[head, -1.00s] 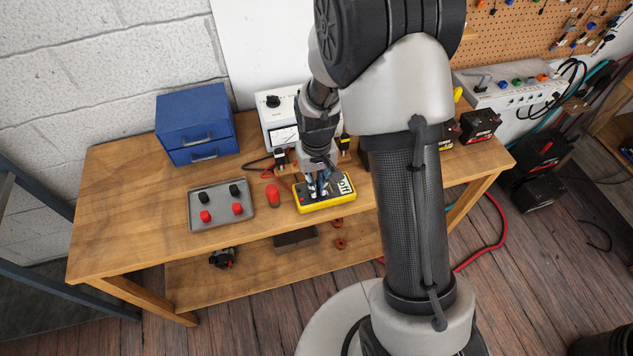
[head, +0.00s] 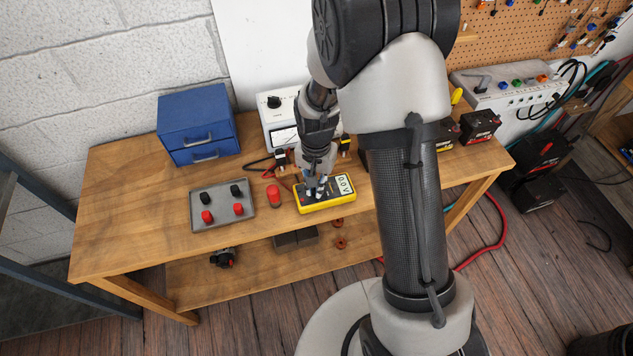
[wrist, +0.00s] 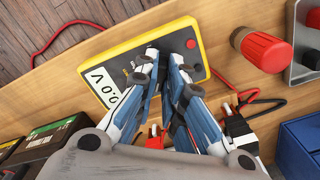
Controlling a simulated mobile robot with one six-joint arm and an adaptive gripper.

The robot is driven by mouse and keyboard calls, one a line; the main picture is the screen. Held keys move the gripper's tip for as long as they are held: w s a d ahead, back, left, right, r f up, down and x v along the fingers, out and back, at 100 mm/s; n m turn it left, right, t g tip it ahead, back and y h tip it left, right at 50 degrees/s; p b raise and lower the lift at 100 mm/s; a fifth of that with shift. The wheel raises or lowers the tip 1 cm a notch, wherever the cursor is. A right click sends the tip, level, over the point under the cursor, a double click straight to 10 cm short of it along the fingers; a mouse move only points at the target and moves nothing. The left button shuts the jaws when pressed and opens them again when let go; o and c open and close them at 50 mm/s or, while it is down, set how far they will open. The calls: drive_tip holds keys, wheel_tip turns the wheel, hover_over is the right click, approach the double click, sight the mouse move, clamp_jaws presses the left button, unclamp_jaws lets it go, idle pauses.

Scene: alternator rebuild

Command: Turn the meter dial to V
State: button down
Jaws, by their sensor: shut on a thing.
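The yellow meter (head: 338,203) lies flat on the workbench, with a dark face and a white display (head: 344,186) that reads 0.0 V. It also shows in the wrist view (wrist: 118,48), with the display (wrist: 103,88) at its left and a red round spot (wrist: 191,43) near its far corner. My gripper (head: 316,192) points down over the middle of the meter. In the wrist view its fingers (wrist: 168,62) are shut at the meter's face, around where the dial is. The fingers hide the dial and its pointer.
A red cylinder (head: 273,196) stands just left of the meter. A grey tray (head: 222,221) holds red and black caps. A blue drawer box (head: 196,124) and a white gauge box (head: 279,104) stand behind.

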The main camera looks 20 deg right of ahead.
drive_tip(key=shift+m, duration=2.3)
drive_tip(key=c, duration=1.7)
unclamp_jaws()
drive_tip(key=shift+r, duration=6.05)
